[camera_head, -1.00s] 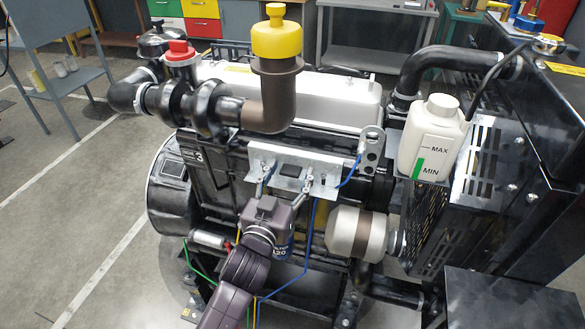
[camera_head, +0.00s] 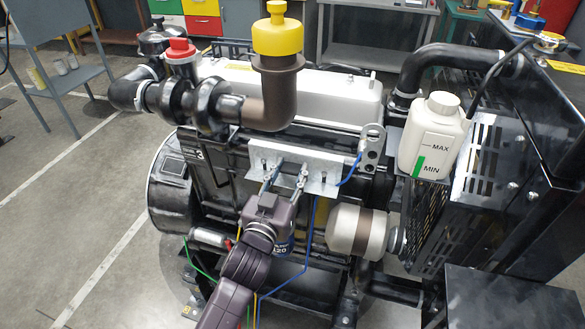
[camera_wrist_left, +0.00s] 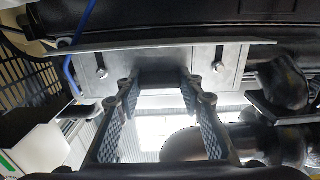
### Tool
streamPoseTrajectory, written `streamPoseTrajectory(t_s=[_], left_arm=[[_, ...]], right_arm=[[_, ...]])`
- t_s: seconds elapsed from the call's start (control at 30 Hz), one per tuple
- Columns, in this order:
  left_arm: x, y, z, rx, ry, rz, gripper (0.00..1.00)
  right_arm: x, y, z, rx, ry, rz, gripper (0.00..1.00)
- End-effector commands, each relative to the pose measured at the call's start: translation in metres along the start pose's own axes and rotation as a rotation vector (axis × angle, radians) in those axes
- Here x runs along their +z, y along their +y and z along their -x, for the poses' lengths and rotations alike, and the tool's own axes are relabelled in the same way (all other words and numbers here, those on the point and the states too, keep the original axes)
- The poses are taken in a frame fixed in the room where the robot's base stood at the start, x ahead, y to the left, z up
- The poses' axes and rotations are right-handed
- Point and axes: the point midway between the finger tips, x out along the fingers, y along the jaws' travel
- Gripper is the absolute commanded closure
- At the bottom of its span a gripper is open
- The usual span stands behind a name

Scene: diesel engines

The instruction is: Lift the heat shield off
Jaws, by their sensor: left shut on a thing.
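The heat shield (camera_head: 322,164) is a bent silver metal plate on the near side of the engine, below the white cover. It also shows in the left wrist view (camera_wrist_left: 208,66), with a bolt near each end. My left gripper (camera_head: 286,172) reaches up to its front from below. In the left wrist view, the ribbed fingers (camera_wrist_left: 158,86) are shut on a dark block at the middle of the shield. The shield looks level and still against the engine; whether any gap lies behind it cannot be told. My right gripper is not in view.
A blue cable (camera_head: 352,172) runs past the shield's right end, near a perforated metal bracket (camera_head: 371,148). A beige and brown cylinder (camera_head: 357,233) sits below right. The brown pipe with the yellow cap (camera_head: 277,38) rises behind. A white coolant bottle (camera_head: 431,135) stands at the right.

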Motion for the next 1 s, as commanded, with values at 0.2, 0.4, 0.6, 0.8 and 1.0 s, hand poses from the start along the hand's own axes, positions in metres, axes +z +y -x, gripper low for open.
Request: streamPoseTrajectory(t_s=[0.2, 0.4, 0.6, 0.8, 1.0], left_arm=[[-0.006, 0.000, 0.000, 0.001, 0.005, -0.001, 1.00], [-0.026, 0.000, -0.001, 0.000, 0.009, 0.000, 1.00], [-0.034, 0.000, 0.022, 0.000, 0.001, 0.000, 1.00], [-0.033, 0.000, 0.082, 0.000, 0.000, 0.002, 1.00], [-0.034, 0.000, 0.136, 0.000, 0.001, 0.002, 1.00]], right_arm=[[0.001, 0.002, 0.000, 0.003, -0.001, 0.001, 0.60], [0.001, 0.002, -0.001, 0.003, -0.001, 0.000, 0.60], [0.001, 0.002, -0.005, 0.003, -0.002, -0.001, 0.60], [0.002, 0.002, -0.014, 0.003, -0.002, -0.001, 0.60], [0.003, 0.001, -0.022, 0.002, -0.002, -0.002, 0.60]])
